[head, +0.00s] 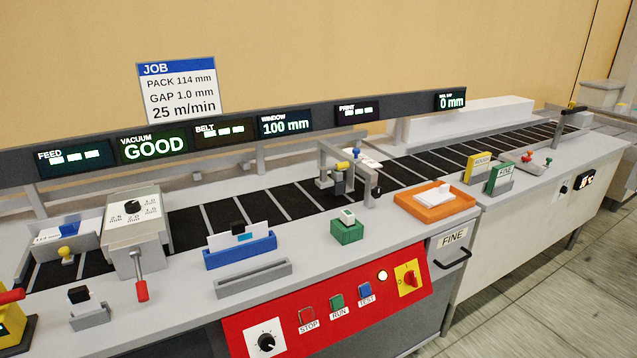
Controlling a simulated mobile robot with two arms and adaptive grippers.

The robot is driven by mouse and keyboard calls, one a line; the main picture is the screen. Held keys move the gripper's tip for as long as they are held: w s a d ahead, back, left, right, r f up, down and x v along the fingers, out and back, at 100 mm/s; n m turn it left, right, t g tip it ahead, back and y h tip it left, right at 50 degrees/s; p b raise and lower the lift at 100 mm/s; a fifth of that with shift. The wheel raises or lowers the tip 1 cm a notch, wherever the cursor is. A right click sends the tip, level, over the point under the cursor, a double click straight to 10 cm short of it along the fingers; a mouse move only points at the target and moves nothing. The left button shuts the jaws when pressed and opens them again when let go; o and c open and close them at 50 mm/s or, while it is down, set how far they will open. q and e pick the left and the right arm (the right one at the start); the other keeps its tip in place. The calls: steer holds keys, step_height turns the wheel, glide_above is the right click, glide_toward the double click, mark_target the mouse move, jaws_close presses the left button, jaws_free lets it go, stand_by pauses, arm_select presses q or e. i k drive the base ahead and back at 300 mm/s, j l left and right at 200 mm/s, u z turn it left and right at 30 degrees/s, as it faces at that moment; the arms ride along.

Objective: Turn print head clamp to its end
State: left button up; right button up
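A grey print head bracket (369,179) arches over the dark conveyor belt (290,201) near the middle of the head view. A dark block hangs under it. A small yellow knob (343,166) and a small blue knob (356,154) sit on or beside the bracket. I cannot tell which of these parts is the print head clamp, nor how far it is turned. Neither of my grippers is in view, and nothing touches the bracket.
A green block (347,232), an orange tray (434,206) and a blue card holder (241,254) stand along the front ledge. A red control panel (325,310) is below. A dark display rail (220,128) runs behind the belt. A red-handled lever (141,290) is at left.

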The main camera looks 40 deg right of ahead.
mark_target(377, 192)
steer(key=l+u, duration=0.2)
steer(key=l, duration=0.3)
steer(key=l+u, duration=0.2)
steer(key=l, duration=0.25)
steer(key=k+l+u, duration=0.15)
steer(key=l, duration=0.3)
steer(key=l+u, duration=0.2)
steer(key=l, duration=0.25)
steer(key=k+l+u, duration=0.2)
steer(key=l, duration=0.25)
steer(key=k+l+u, duration=0.2)
steer(key=l, duration=0.25)
steer(key=i, duration=0.05)
